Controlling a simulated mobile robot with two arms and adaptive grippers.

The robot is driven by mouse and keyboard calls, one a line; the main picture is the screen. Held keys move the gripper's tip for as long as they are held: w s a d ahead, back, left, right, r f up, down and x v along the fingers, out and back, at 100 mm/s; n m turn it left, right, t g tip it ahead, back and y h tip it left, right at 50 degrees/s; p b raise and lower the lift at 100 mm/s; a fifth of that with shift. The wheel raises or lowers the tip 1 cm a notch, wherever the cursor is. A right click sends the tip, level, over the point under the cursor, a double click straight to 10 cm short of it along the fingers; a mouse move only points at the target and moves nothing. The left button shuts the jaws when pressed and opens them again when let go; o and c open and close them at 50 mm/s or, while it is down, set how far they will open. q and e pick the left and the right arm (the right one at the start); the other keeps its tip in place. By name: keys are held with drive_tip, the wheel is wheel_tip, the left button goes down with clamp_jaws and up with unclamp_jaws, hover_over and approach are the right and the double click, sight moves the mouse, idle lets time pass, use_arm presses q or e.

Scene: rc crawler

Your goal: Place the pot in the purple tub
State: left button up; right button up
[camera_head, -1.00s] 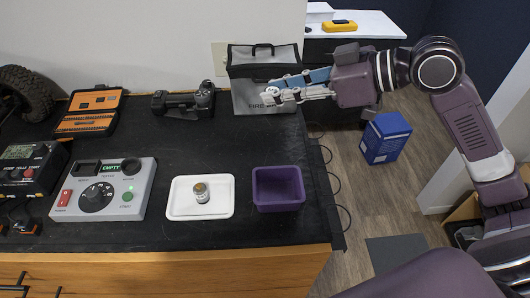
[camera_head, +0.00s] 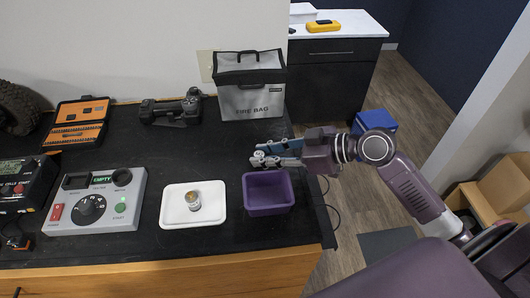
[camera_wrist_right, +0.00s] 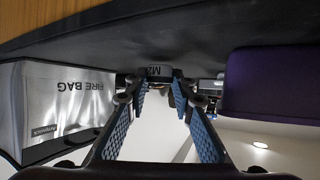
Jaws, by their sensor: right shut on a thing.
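The purple tub (camera_head: 268,209) stands empty near the front right of the black worktop. It also shows upside down at the right of the right wrist view (camera_wrist_right: 270,88). My right gripper (camera_head: 263,159) is just behind the tub's back rim, pointing left. Its fingertips (camera_wrist_right: 161,88) are shut on a small dark pot (camera_wrist_right: 160,71) with a pale label reading M2. The held pot is hard to make out in the head view. Another small pot (camera_head: 193,201) stands upright on a white tray (camera_head: 176,218) left of the tub. My left gripper is out of view.
A silver fire bag (camera_head: 250,100) stands behind my right gripper. A grey control box (camera_head: 95,210) sits left of the tray. A black tool (camera_head: 172,112) and an orange case (camera_head: 77,125) lie at the back. The worktop (camera_head: 200,155) behind the tray is clear.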

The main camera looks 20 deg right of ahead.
drive_tip(key=shift+f, duration=0.25)
drive_tip(key=shift+f, duration=0.15)
drive_tip(key=o, duration=0.8)
drive_tip(key=shift+c, duration=0.2)
